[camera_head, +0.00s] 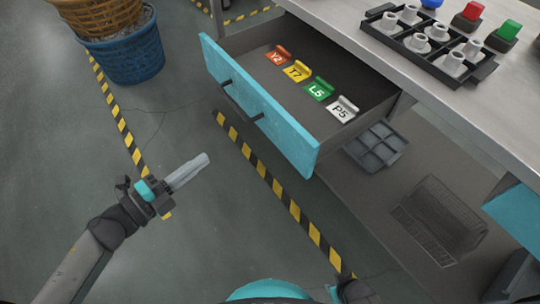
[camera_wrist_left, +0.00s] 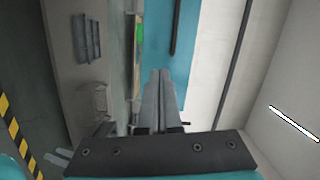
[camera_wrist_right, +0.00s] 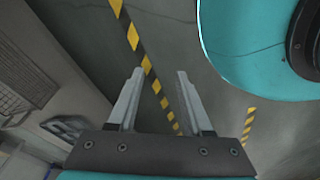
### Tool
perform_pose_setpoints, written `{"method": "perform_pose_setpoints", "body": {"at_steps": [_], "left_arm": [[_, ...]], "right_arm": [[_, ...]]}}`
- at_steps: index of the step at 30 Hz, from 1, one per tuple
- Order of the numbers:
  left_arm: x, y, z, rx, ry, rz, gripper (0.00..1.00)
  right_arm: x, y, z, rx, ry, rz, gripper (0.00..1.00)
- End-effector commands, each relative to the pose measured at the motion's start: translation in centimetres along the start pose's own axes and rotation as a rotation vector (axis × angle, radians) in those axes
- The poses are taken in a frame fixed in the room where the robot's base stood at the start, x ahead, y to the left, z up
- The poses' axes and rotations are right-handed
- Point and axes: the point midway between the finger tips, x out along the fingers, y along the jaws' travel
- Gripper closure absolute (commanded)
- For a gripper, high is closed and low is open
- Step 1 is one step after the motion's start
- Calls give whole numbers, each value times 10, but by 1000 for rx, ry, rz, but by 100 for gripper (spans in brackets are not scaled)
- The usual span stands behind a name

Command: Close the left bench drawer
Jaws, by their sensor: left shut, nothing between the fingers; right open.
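The left bench drawer (camera_head: 257,104) stands pulled out from under the bench top, with a teal front and a dark bar handle (camera_head: 240,104). Inside it lie an orange Y2 tag (camera_head: 278,55), a yellow T7 tag (camera_head: 297,71), a green L5 tag (camera_head: 319,90) and a white P5 tag (camera_head: 343,108). My left gripper (camera_head: 205,158) is shut and empty, in front of the drawer and apart from it. In the left wrist view its fingers (camera_wrist_left: 158,85) point toward the teal front (camera_wrist_left: 165,50). My right gripper (camera_wrist_right: 155,85) is open and empty over the floor.
The bench top (camera_head: 400,75) carries a black rack (camera_head: 430,45) of grey pieces and red and green buttons. A grey tray (camera_head: 376,146) and a wire basket (camera_head: 439,220) sit on the lower shelf. Floor before the drawer is clear.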

Motion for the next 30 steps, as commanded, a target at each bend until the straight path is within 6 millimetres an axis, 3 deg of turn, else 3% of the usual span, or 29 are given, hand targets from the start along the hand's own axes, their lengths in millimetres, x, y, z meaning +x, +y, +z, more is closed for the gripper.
{"method": "perform_pose_setpoints", "body": {"at_steps": [1, 3, 13, 30], "left_arm": [[2, 4, -8, 53, 51, -9, 100], [3, 0, -18, 108, 105, -17, 100], [17, -7, -35, 178, 174, -30, 100], [119, -8, -52, 175, 170, -30, 100]], "right_arm": [[14, 0, -1, 1, 3, 2, 50], [19, 1, -3, 1, 7, 3, 50], [20, 0, -10, 2, 12, 3, 50], [8, -9, -30, 6, 16, -9, 50]]}}
